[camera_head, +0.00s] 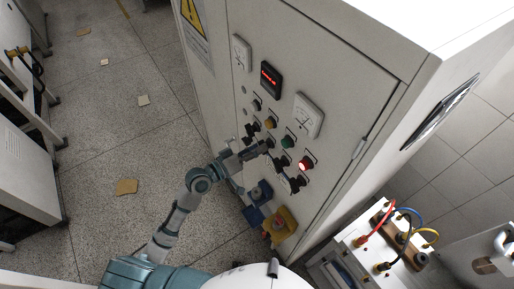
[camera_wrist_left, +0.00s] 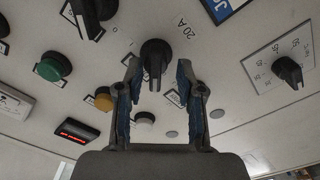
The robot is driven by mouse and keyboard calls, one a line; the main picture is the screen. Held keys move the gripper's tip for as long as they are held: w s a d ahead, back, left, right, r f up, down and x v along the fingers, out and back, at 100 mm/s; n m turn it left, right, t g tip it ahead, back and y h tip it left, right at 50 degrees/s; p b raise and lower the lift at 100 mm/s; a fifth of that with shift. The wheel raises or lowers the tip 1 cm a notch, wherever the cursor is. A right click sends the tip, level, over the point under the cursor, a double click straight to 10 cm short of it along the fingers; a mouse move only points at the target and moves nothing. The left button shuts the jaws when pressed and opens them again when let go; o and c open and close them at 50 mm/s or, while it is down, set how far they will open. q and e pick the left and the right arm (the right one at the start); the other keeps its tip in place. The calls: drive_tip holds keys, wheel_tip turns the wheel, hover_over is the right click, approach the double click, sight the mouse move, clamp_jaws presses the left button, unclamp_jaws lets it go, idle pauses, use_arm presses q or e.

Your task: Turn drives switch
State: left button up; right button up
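A grey-white control cabinet (camera_head: 345,90) carries a panel with several black rotary switches, lamps and meters. My left gripper (camera_head: 262,147) is at the panel's left side, close to its switches. In the left wrist view a black rotary switch (camera_wrist_left: 155,57) sits on the panel between and just beyond the tips of the open left gripper (camera_wrist_left: 158,75). The fingers stand apart on both sides of the knob, and contact cannot be made out. Another black switch (camera_wrist_left: 88,14) is at the upper left. I cannot read which switch is labelled drives. My right gripper is not in view.
A lit red lamp (camera_head: 306,163), a green button (camera_head: 288,141) and a red digital display (camera_head: 270,76) are on the panel. A yellow padlock-like piece (camera_head: 284,226) is low on the cabinet. A box with coloured cables (camera_head: 377,236) stands at right.

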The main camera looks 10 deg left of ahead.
use_arm(q)
drive_tip(key=shift+d, duration=0.1)
drive_tip(key=c, duration=0.4)
drive_tip(key=shift+s+d+r, duration=0.1)
drive_tip(key=shift+s, duration=0.15)
clamp_jaws()
drive_tip(key=shift+m, duration=0.3)
drive_tip(key=m+b, duration=0.1)
drive_tip(key=m, duration=1.6)
drive_tip(key=shift+b, duration=0.3)
drive_tip(key=shift+m, duration=0.3)
